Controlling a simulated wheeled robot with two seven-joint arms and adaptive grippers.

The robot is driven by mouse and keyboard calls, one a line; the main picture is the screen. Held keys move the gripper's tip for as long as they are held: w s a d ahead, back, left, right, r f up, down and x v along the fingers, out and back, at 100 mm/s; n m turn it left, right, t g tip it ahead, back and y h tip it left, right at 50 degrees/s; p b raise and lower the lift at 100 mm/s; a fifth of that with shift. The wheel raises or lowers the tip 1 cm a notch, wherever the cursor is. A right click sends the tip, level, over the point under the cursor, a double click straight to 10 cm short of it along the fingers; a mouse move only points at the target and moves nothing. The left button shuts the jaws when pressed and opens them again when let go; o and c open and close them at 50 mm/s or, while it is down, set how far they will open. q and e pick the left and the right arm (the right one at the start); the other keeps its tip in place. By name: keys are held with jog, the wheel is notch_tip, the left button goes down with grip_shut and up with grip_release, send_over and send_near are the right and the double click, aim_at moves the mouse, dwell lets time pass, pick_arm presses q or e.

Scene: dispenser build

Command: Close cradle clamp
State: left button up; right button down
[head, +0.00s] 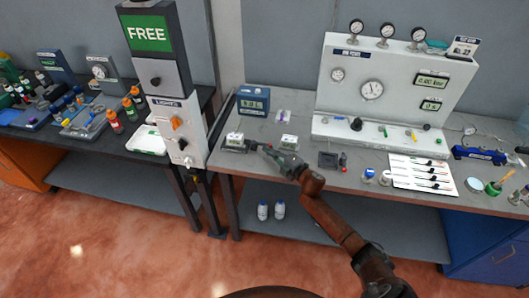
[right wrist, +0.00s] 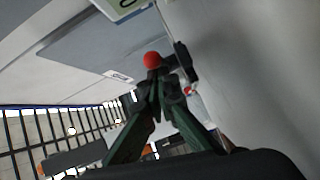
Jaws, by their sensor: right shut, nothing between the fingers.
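A small dark cradle (head: 233,147) with a pale, green-marked block (head: 236,137) stands near the left front of the grey bench. My right gripper (head: 266,149) reaches in from the right, with its tips just right of the cradle. In the right wrist view its green fingers (right wrist: 157,92) meet and are empty. A red ball knob (right wrist: 152,60) on a dark clamp part (right wrist: 183,62) shows just beyond the fingertips; I cannot tell whether they touch. The clamp's exact position is too small to read in the head view. My left gripper is not in view.
A second pale block (head: 289,141) lies close to the right gripper. A blue-grey box (head: 254,100) stands behind the cradle. A dark square fixture (head: 328,160) is to the right, before the gauge panel (head: 398,80). The "FREE" post (head: 165,85) rises to the left.

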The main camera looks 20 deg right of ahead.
jog(key=shift+w+d, duration=0.3)
jog(key=shift+d, duration=0.35)
jog(key=shift+d+r, duration=0.1)
